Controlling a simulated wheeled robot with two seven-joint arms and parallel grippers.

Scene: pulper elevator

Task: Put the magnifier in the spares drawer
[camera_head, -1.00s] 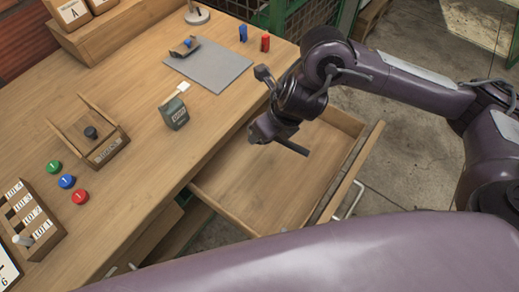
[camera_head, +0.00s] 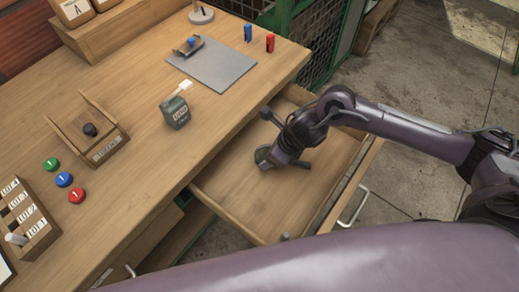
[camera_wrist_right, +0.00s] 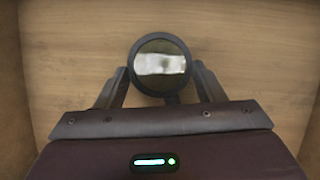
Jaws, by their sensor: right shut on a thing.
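The magnifier (camera_head: 263,156) is a round lens in a dark rim. In the right wrist view the magnifier (camera_wrist_right: 160,64) sits between the two fingers of the gripper (camera_wrist_right: 160,88), with the drawer's wooden floor (camera_wrist_right: 75,45) beneath. The fingers are shut on its handle, which the gripper mostly hides. I cannot tell whether the lens touches the floor. The drawer looks empty otherwise; no label shows on it. My left gripper is out of view.
The wooden bench (camera_head: 130,190) lies left of the drawer. The drawer's handle (camera_head: 354,207) faces right.

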